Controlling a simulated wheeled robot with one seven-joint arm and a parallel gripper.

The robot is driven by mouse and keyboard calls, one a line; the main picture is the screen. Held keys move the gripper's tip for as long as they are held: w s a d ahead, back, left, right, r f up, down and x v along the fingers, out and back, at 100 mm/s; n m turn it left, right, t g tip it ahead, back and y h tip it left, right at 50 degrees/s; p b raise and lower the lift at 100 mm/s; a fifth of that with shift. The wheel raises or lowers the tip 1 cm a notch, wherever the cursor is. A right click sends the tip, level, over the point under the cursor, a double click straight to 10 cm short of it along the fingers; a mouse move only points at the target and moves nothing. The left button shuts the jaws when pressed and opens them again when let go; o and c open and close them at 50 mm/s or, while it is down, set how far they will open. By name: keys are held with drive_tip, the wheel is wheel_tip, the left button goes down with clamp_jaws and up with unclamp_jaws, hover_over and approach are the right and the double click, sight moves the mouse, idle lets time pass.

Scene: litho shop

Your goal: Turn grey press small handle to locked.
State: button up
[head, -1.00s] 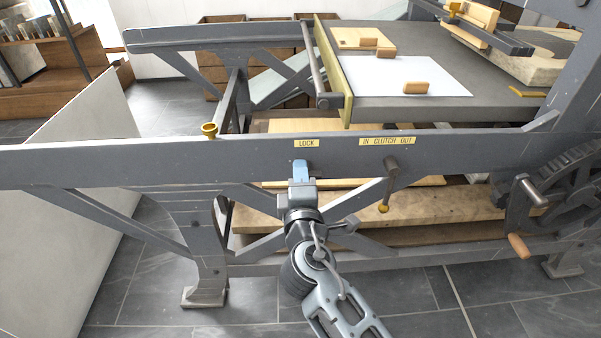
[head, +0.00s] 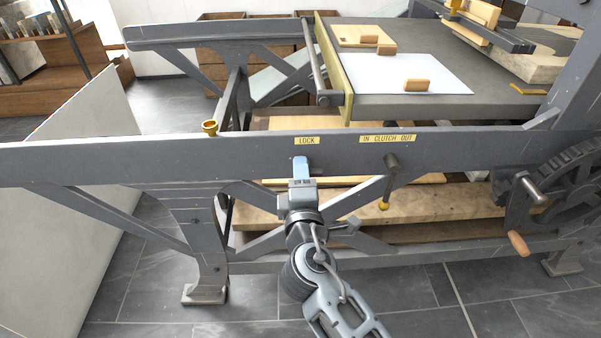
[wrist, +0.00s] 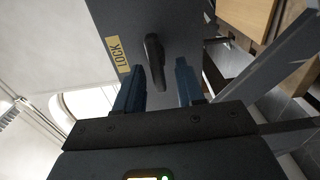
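The grey press (head: 100,160) has a long side rail running across the head view, with a yellow LOCK label (head: 306,141) on it. In the wrist view the small dark handle (wrist: 154,58) sticks out from the rail beside the LOCK label (wrist: 119,54). My gripper (wrist: 160,85) is open, its two blue fingers apart, with the handle's end lying between them, nearer the left finger. I cannot tell whether a finger touches it.
A clutch lever (head: 390,175) hangs under the IN CLUTCH OUT label (head: 387,138), right of my gripper. A crank (head: 530,190) and gear wheel (head: 570,185) are farther right. A brass cup (head: 209,127) sits on the rail at left. Floor in front is clear.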

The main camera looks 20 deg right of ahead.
drive_tip(key=v, duration=0.7)
idle(0.3)
drive_tip(key=s+d+f+m+g+y, duration=0.2)
drive_tip(key=s+f, duration=0.2)
drive_tip(key=s, duration=0.6)
drive_tip(key=s+d+f+m+g+y, duration=0.1)
drive_tip(key=s+d+f+m+y, duration=0.15)
drive_tip(key=s+f, duration=0.45)
drive_tip(key=s+d+r+m, duration=0.1)
drive_tip(key=s+r+m, duration=0.3)
drive_tip(key=s, duration=0.7)
drive_tip(key=s+d+r+m, duration=0.4)
drive_tip(key=s+r+m, duration=0.3)
drive_tip(key=s+r, duration=0.45)
wheel_tip(320, 180, up, 16)
drive_tip(key=p, duration=1.7)
drive_tip(key=shift+a+h, duration=0.1)
drive_tip(key=shift+h, duration=0.15)
